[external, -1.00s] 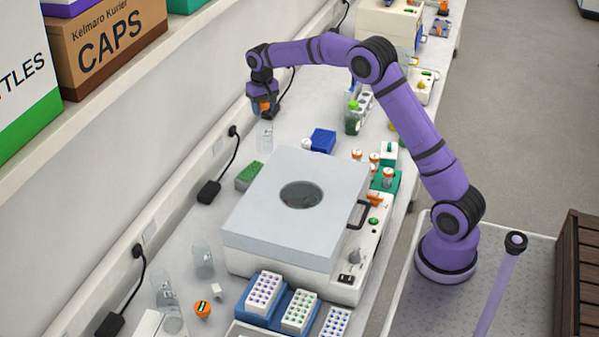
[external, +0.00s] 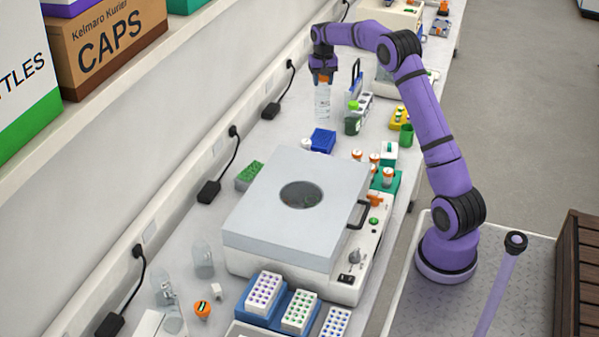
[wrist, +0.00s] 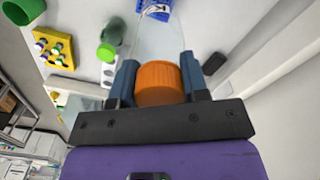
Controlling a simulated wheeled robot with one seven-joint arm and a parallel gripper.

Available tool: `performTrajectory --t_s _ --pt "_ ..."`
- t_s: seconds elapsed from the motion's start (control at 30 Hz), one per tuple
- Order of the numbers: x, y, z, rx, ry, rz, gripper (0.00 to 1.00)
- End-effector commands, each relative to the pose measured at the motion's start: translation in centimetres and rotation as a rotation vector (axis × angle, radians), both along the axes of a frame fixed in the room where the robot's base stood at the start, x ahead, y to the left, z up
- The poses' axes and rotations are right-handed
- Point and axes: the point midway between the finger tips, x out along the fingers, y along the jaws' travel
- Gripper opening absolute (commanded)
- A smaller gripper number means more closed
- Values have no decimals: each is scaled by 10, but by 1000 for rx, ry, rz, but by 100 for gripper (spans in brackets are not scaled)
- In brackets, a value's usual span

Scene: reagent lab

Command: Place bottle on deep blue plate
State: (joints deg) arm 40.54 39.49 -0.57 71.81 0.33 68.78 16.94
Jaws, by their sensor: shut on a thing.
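A clear bottle (external: 323,103) with an orange cap (wrist: 158,82) hangs upright from my gripper (external: 323,78). In the wrist view, the fingers of my gripper (wrist: 158,75) are shut on both sides of the cap, and the see-through bottle body (wrist: 158,40) extends beyond it. A deep blue, square-looking item (external: 322,140) lies on the bench just below the bottle in the external picture; I cannot tell surely that it is the plate. A blue item (wrist: 172,17) also shows at the top of the wrist view, partly cut off.
A green cup (external: 406,135) and a yellow rack (external: 399,118) are farther right. A large grey-lidded machine (external: 290,215) fills the middle bench. The wall lies left.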

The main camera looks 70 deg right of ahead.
Motion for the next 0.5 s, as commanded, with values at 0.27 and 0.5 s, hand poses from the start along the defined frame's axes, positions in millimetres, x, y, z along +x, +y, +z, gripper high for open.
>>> performTrajectory --t_s 0.27,0.5 --pt "0 0 -30 0 0 0 2" --pt "0 0 -65 1 1 -1 1"
